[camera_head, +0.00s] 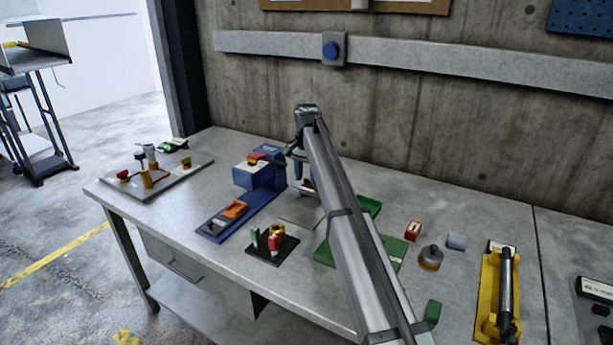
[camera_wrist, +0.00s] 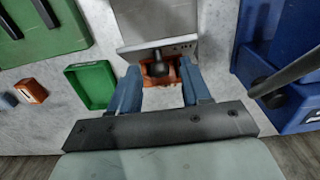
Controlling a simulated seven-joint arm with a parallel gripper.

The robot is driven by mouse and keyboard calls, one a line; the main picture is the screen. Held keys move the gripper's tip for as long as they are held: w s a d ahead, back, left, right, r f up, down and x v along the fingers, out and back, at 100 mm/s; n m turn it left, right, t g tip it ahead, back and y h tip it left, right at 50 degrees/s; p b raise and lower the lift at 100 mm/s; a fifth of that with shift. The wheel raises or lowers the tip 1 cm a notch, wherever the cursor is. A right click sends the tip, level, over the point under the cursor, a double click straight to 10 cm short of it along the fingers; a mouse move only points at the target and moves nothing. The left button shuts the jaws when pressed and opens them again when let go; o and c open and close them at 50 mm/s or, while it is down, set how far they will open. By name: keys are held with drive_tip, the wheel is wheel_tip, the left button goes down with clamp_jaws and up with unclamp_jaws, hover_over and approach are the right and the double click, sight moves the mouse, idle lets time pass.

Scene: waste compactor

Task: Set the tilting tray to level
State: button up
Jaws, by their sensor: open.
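A grey flat tray (camera_wrist: 158,20), which I take to be the tilting tray, is at the top of the wrist view. Its near edge carries small marks, and a dark round knob or handle (camera_wrist: 158,68) stands out from it above an orange-brown part (camera_wrist: 172,78). In the head view the grey tray (camera_head: 299,213) is partly hidden behind my arm. Its tilt is hard to judge. My gripper (camera_wrist: 159,72) is open, its blue fingers on either side of the knob. I cannot tell whether they touch it.
A blue machine (camera_head: 265,172) with a red button stands left of my arm. A green open box (camera_wrist: 91,85) and a larger green base (camera_wrist: 40,30) lie left in the wrist view. A dark lever (camera_wrist: 285,78) on the right is close to my gripper.

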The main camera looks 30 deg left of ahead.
drive_tip(key=shift+f, duration=0.1)
drive_tip(key=shift+c, duration=0.3)
clamp_jaws()
idle(0.4)
